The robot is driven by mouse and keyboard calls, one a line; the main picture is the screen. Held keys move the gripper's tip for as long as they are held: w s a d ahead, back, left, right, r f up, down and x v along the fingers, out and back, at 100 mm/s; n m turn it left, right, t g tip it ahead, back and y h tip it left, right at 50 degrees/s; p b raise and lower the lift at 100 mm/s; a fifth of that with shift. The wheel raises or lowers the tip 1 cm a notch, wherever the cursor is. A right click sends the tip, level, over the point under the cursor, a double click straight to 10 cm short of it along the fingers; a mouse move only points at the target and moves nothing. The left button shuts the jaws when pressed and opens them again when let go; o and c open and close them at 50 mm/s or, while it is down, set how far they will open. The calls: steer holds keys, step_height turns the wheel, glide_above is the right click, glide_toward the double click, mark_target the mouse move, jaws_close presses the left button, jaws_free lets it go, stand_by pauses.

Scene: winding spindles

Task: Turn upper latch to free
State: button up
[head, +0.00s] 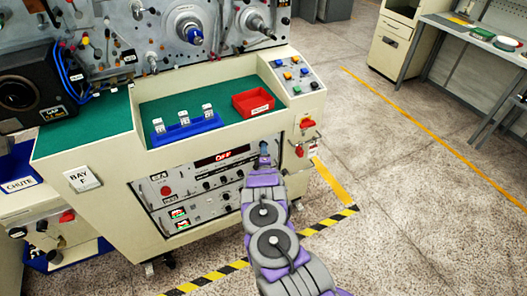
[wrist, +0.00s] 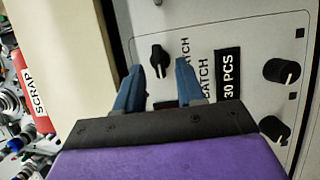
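In the wrist view a black knob (wrist: 160,60) with a narrow grip sits on the grey panel. Lettering beside it ends in "ATCH"; its first letters are hard to read. My gripper (wrist: 158,72) is open, with its two blue fingers on either side of the knob's lower part. I cannot tell whether they touch it. In the head view my gripper (head: 264,147) is at the upper right of the control panel (head: 205,192), right of the red lit display (head: 220,155). My arm hides part of the panel. I cannot identify the upper latch for certain.
Two more black knobs (wrist: 281,71) and a "30 PCS" label (wrist: 228,75) are beside my gripper. On the console's green top (head: 165,108) stand a blue rack (head: 187,131) and a red tray (head: 253,103). Red-handled fittings (head: 307,122) stick out at the console's right. Floor to the right is clear.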

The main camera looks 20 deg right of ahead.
steer(key=shift+x, duration=1.15)
steer(key=shift+c, duration=0.3)
steer(key=shift+s, duration=0.15)
jaws_close()
